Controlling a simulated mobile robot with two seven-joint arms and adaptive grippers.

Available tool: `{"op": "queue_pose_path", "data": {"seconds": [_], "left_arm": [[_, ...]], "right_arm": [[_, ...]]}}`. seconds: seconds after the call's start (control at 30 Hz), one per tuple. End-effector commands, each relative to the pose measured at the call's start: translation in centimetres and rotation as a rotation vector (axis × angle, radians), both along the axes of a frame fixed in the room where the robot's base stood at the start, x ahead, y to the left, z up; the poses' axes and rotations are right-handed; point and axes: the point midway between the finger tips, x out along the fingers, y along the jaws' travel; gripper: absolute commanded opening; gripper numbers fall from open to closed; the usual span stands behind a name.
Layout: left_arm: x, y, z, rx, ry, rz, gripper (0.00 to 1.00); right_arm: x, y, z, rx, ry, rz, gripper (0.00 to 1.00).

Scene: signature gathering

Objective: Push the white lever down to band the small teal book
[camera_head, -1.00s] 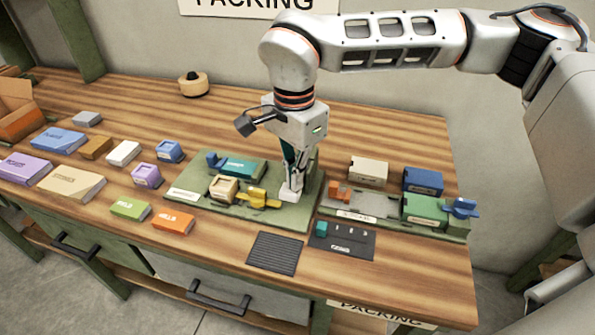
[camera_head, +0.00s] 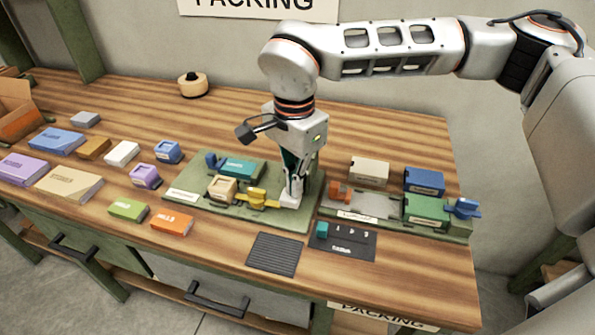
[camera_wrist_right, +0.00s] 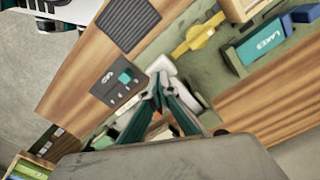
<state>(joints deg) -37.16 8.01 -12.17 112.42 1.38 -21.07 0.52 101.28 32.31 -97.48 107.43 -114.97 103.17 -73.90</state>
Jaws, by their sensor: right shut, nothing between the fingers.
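The small teal book (camera_head: 238,168) lies at the back of the green station board (camera_head: 275,215), with a blue piece at its left end. It also shows in the wrist view (camera_wrist_right: 262,42). The white lever (camera_head: 290,201) is at the right part of that board, and also in the wrist view (camera_wrist_right: 160,67). My right gripper (camera_head: 295,190) points down, shut and empty, with its fingertips at the white lever. In the wrist view its fingertips (camera_wrist_right: 158,84) overlap the lever; I cannot tell whether they press on it. My left gripper is not in view.
A yellow clamp piece (camera_head: 258,198) and a tan block (camera_head: 222,188) sit left of the lever. A black card with a teal square (camera_head: 322,229) and a dark ribbed mat (camera_head: 274,254) lie in front. A second station holds a green book (camera_head: 427,209). Several books lie left.

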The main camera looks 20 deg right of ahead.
Motion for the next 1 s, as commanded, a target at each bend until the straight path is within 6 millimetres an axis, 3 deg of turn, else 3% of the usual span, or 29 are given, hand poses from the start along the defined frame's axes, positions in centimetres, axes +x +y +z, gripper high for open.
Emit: {"op": "queue_pose_path", "data": {"seconds": [1.0], "left_arm": [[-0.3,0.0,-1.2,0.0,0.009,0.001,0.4]], "right_arm": [[0.0,-0.1,-2.0,-0.002,0.001,-0.001,0.0]]}}
